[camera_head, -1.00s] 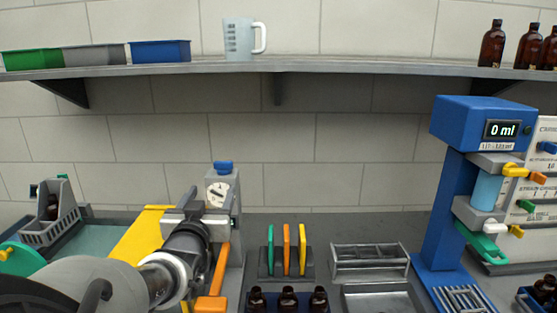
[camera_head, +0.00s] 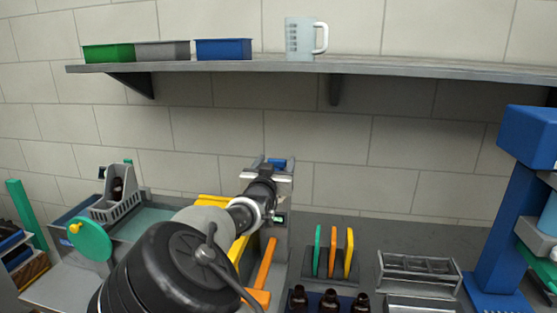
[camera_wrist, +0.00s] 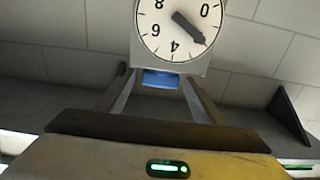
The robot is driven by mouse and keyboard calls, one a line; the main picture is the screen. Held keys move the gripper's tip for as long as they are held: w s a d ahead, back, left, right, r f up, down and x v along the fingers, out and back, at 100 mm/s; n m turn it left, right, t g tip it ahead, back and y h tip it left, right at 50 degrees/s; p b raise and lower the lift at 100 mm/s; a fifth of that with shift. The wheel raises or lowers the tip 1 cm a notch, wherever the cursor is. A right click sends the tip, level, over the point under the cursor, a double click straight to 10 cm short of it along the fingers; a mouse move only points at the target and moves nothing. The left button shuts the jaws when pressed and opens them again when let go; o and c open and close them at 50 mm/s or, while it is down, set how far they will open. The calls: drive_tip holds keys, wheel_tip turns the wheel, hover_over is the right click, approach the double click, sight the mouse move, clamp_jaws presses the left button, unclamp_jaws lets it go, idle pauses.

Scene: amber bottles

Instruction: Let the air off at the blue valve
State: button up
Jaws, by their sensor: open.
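The blue valve (camera_head: 277,163) sits at the top of a grey box (camera_head: 284,188) on the bench, largely hidden by my gripper (camera_head: 270,164) in the head view. In the wrist view the blue valve (camera_wrist: 161,79) shows between the two fingers of my gripper (camera_wrist: 156,78), which is open. I cannot tell whether either finger touches it. A round white gauge (camera_wrist: 165,22) with a dark needle is seen just beyond the valve, its numerals turned; the needle points near the 2.
An orange lever (camera_head: 264,265) stands right of my arm, with upright coloured plates (camera_head: 333,255) and brown bottles (camera_head: 330,300) farther right. A shelf (camera_head: 400,66) with bins and a jug (camera_head: 300,38) runs above. A blue dispenser (camera_head: 515,190) stands at the right.

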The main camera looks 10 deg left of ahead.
drive_tip(key=shift+w, duration=0.75)
drive_tip(key=c, duration=1)
drive_tip(key=shift+f, duration=0.1)
drive_tip(key=shift+c, duration=0.2)
